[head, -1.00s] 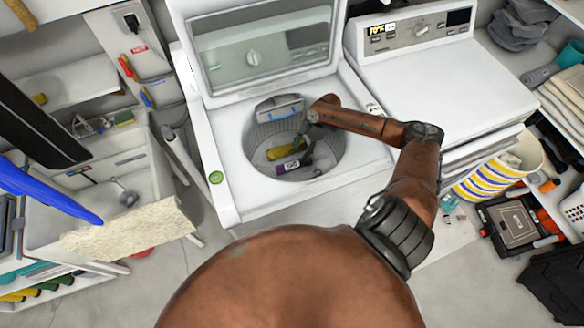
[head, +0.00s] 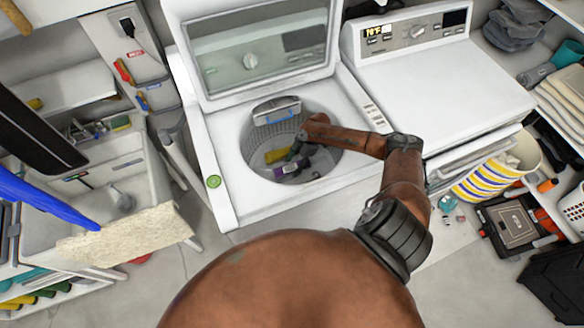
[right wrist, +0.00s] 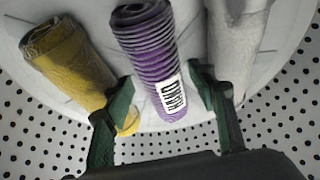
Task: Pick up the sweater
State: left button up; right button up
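A purple ribbed, rolled-up garment (right wrist: 145,45) with a white label lies in the washer drum; I cannot tell for sure that it is the sweater. It also shows in the head view (head: 286,171). A yellow rolled cloth (right wrist: 70,62) lies to its left and a pale grey roll (right wrist: 238,45) to its right. My right gripper (right wrist: 161,92) is open inside the drum, its green fingertips on either side of the purple roll's near part. In the head view the right gripper (head: 298,150) is small and partly hidden. My left gripper is not in view.
The washer (head: 219,165) stands with its lid (head: 265,45) raised; the perforated drum wall (right wrist: 288,120) surrounds the rolls. A white dryer (head: 440,95) stands at the right, a utility sink (head: 85,200) at the left. A striped basket (head: 485,182) is at the right.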

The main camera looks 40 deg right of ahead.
jog(key=c, duration=1.2)
jog(key=shift+o, duration=0.2)
